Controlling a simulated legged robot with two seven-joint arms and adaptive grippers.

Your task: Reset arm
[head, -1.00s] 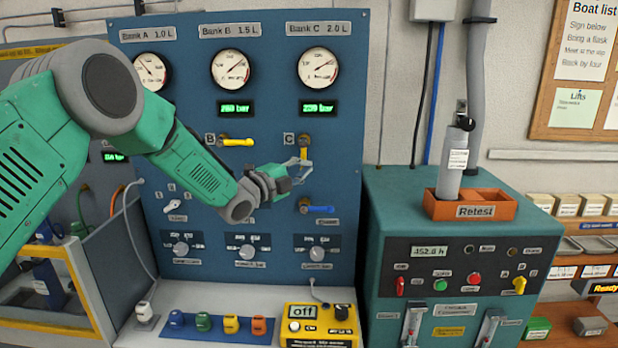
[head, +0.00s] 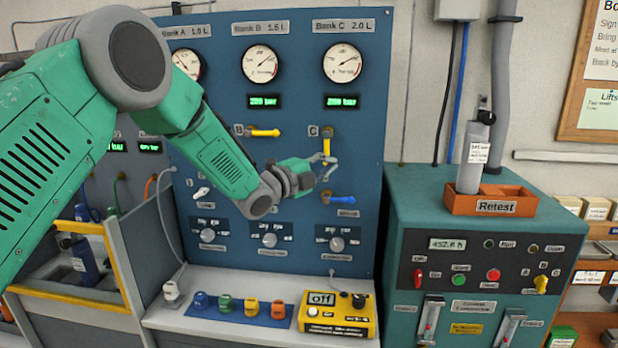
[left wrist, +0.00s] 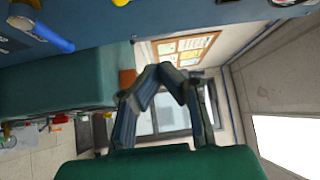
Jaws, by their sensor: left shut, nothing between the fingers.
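My left arm reaches in from the left across the blue panel (head: 290,95). My left gripper (head: 328,166) is shut and empty in front of the panel, just below the bank C valve with its yellow handle (head: 327,145). The blue-handled valve (head: 341,199) is a little below the gripper. In the left wrist view the two fingers (left wrist: 165,72) meet at their tips with nothing between them. A blue handle also shows there at the upper left (left wrist: 45,32). My right gripper is in neither view now.
A teal cabinet (head: 460,215) with an orange Retest tray (head: 463,204) holding a grey cylinder (head: 474,158) stands to the right. A yellow box (head: 337,320) and several coloured pieces sit on the ledge (head: 200,335) below the panel. The bank B handle (head: 263,133) is to the left.

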